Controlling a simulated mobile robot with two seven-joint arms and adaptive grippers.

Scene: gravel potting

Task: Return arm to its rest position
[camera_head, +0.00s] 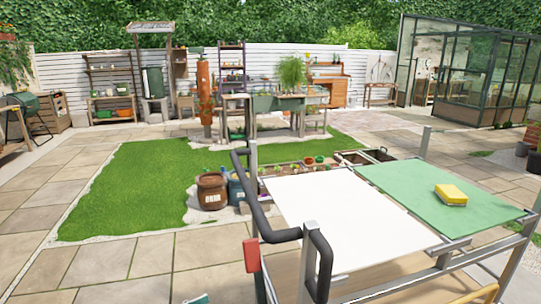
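Neither of my grippers shows in the head view, and I cannot make out either arm. What they hold, if anything, is hidden from me. In front of me to the right stands a metal-framed cart with a white top panel (335,215) and a green top panel (435,197).
A brown barrel pot (212,191) and a blue container (238,190) stand behind the cart. Potting benches (275,103) stand further back; a glass greenhouse (465,70) is at the back right. Paving (130,262) at the front left and the lawn (135,185) are clear.

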